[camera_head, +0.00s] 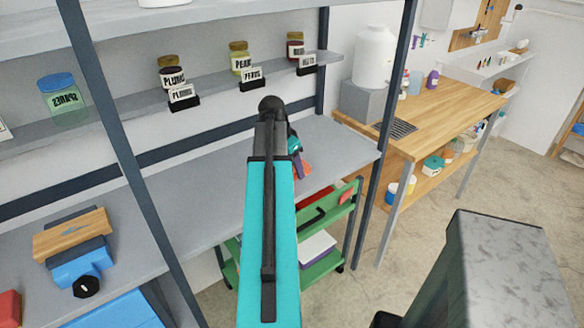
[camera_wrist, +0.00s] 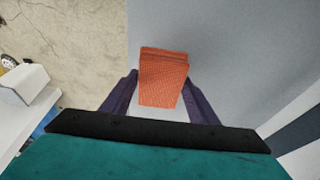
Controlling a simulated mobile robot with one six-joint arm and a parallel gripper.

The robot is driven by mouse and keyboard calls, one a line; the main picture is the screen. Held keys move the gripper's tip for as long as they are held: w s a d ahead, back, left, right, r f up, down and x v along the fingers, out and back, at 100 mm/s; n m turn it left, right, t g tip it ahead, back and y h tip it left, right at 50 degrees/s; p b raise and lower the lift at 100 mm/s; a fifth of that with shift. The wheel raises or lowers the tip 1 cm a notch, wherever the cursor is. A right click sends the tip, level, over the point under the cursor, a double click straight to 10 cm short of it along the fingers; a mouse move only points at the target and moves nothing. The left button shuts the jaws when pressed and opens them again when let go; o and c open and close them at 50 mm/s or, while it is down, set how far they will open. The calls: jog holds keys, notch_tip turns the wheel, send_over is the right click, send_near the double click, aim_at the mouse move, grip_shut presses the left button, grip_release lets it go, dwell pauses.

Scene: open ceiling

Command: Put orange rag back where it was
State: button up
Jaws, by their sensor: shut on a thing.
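The orange rag (camera_wrist: 163,80) shows in the wrist view as a folded block with a dimpled texture. My gripper (camera_wrist: 162,95) is shut on the orange rag, with one dark purple finger at each side of it. In the head view my teal arm reaches over the grey shelf (camera_head: 200,205). There my gripper (camera_head: 298,160) is mostly hidden behind the arm, and a small part of the orange rag (camera_head: 303,168) shows beside it. The rag is over the shelf near its right part. I cannot tell whether it touches the surface.
Jars labelled plums (camera_head: 172,72), pear (camera_head: 240,60) and nuts (camera_head: 295,47) stand on the upper shelf. A dark upright post (camera_head: 392,95) rises at the shelf's right end. A green cart (camera_head: 345,205) stands below. A wooden-topped bench (camera_head: 450,110) is to the right.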

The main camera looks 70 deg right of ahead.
jog(key=shift+w+d+f+p, duration=0.15)
jog(key=shift+w+d, duration=0.2)
jog(key=shift+d, duration=0.35)
jog(key=shift+w+d+p, duration=0.15)
jog(key=shift+w+d, duration=0.2)
jog(key=shift+d, duration=0.35)
jog(key=shift+f+p, duration=0.65)
jog(key=shift+f, duration=1.1)
jog(key=shift+f, duration=0.1)
jog(key=o, duration=1)
jog(key=shift+r, duration=0.2)
jog(key=shift+b+v, duration=1.15)
jog(key=shift+v, duration=4.8)
